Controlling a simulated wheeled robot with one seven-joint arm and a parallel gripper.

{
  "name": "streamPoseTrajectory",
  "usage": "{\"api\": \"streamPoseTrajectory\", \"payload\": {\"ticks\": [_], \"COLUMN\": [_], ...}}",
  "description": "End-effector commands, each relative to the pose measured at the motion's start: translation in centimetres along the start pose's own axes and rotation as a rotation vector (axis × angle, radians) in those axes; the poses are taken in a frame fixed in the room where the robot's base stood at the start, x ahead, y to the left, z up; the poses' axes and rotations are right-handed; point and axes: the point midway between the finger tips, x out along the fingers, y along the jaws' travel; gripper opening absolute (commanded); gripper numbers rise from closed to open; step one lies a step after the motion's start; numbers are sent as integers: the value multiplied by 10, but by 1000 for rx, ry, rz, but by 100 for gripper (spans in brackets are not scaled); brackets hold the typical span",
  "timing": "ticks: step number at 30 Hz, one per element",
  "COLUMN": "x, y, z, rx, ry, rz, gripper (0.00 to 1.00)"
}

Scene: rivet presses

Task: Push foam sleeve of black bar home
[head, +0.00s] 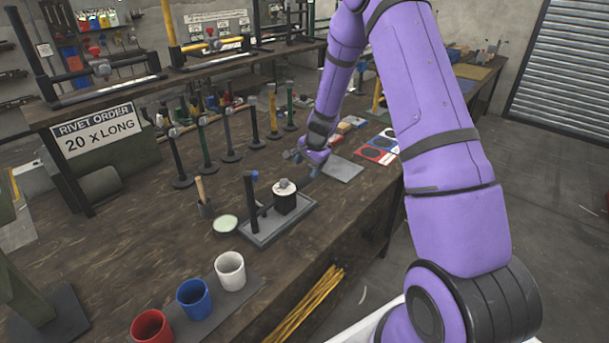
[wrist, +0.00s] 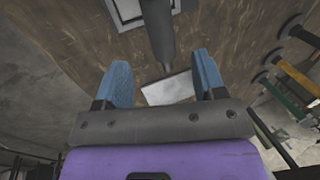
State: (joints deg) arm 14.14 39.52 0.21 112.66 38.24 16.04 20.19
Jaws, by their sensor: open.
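A small rivet press stands on a grey base plate (head: 262,239) near the bench's front edge. It has an upright black post (head: 251,205) and a black block (head: 285,204) with a pale round top. A dark bar runs past the block towards my gripper (head: 307,166). In the wrist view a dark grey cylinder (wrist: 157,40), seemingly the bar with its sleeve, reaches down between my blue fingers (wrist: 166,85). The fingers are open, with a gap on both sides of the cylinder. I cannot tell where the sleeve ends on the bar or how far on it sits.
White (head: 230,271), blue (head: 193,298) and red (head: 150,327) cups stand at the front left. A grey plate (head: 345,170) lies behind my gripper. Several coloured upright posts, including a green one (head: 206,145), line the bench's rear.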

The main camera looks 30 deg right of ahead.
Motion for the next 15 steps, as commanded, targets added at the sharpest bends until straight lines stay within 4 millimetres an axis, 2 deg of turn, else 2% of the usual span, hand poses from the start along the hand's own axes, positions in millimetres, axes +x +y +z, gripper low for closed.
{"api": "streamPoseTrajectory", "payload": {"ticks": [6,15], "x": [-22,-26], "y": [0,0], "z": [0,0], "rx": [-2,-1], "ry": [0,-1], "rz": [-1,1], "gripper": [64,64]}}
